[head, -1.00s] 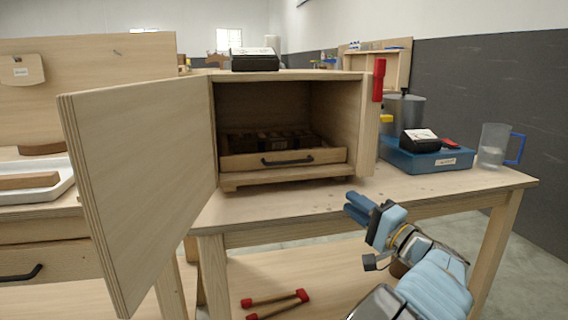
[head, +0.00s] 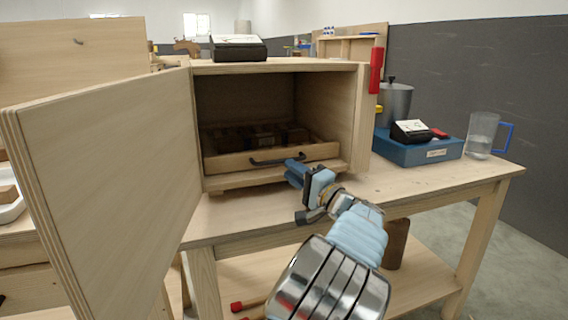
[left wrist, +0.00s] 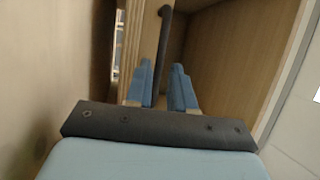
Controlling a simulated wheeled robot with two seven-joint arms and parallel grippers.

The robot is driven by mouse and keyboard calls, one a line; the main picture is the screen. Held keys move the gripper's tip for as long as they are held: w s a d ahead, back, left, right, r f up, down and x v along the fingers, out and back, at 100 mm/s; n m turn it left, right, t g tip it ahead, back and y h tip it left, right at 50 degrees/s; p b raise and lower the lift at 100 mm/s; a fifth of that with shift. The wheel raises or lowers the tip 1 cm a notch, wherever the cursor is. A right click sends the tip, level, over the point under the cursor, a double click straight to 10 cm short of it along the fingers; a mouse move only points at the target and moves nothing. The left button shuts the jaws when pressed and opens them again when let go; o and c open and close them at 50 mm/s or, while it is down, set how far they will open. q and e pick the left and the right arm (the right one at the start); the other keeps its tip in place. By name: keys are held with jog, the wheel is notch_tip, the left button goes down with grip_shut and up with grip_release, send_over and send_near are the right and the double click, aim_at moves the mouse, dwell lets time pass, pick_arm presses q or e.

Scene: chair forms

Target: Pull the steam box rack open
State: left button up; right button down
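The steam box (head: 278,67) is a pale wooden cabinet on the table, its door (head: 115,170) swung wide open to the left. Inside, the rack (head: 228,162) is a shallow wooden tray holding dark blocks, with a black bar handle (head: 268,162) on its front. My left gripper (head: 295,172) is at the right end of that handle in the head view. In the left wrist view the blue fingers (left wrist: 164,88) are apart, with the black handle (left wrist: 165,30) between them and a gap on the right side. My right gripper is out of view.
A blue case (head: 425,152) with a black device on it, a metal pot (head: 394,103) and a clear jug (head: 481,135) stand right of the box. Another black device (head: 238,48) sits on top. The table front (head: 410,185) is clear.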

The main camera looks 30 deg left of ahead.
pick_arm(q)
jog(key=shift+x, duration=1.85)
grip_shut()
